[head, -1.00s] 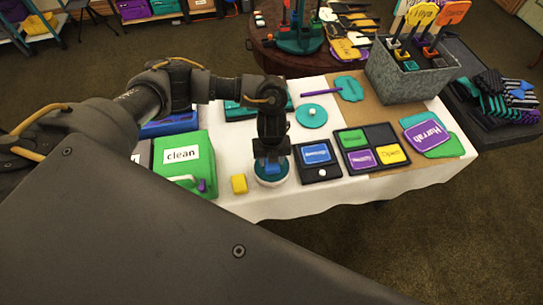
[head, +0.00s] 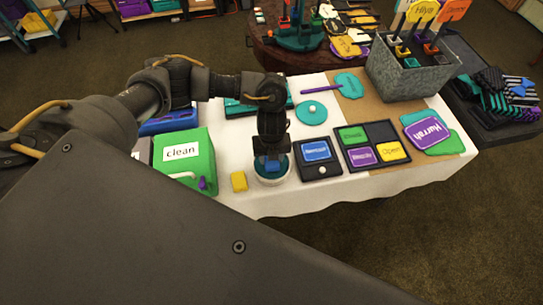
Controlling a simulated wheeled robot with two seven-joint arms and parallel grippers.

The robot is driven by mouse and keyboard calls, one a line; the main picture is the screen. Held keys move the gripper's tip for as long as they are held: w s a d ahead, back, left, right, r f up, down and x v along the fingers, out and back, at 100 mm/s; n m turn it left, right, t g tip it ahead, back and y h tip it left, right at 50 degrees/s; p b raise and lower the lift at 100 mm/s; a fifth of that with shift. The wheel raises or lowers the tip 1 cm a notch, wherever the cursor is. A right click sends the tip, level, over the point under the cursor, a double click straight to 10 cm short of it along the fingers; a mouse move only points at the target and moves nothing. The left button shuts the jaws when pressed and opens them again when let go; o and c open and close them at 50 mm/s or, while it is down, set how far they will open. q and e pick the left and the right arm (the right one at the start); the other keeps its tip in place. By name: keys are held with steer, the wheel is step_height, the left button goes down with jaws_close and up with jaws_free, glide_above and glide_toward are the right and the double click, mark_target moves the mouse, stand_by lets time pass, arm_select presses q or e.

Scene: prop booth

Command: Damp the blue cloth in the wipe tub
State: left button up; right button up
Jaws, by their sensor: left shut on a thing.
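The wipe tub (head: 272,181) is a round white tub with a teal inside, near the front edge of the table. My left gripper (head: 272,160) points straight down into its open top. The left gripper is shut on the blue cloth (head: 272,166), of which only a small dark blue part shows between the fingers. Whether the cloth touches the bottom of the tub is hidden. A round teal lid (head: 322,117) with a white knob lies flat behind the tub. My right gripper is not in view.
A yellow block (head: 239,181) and a green box labelled "clean" (head: 201,160) stand left of the tub. A black stand with a blue card (head: 316,150) and a black tray of coloured cards (head: 382,131) lie to the right. White tablecloth (head: 300,193) is clear in front.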

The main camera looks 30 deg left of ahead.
arm_select(q)
steer(key=shift+f, duration=0.35)
steer(key=shift+s+f, duration=0.1)
stand_by(1.2)
step_height(320, 180, up, 7)
steer(key=p, duration=0.6)
steer(key=shift+p, duration=0.35)
stand_by(0.6)
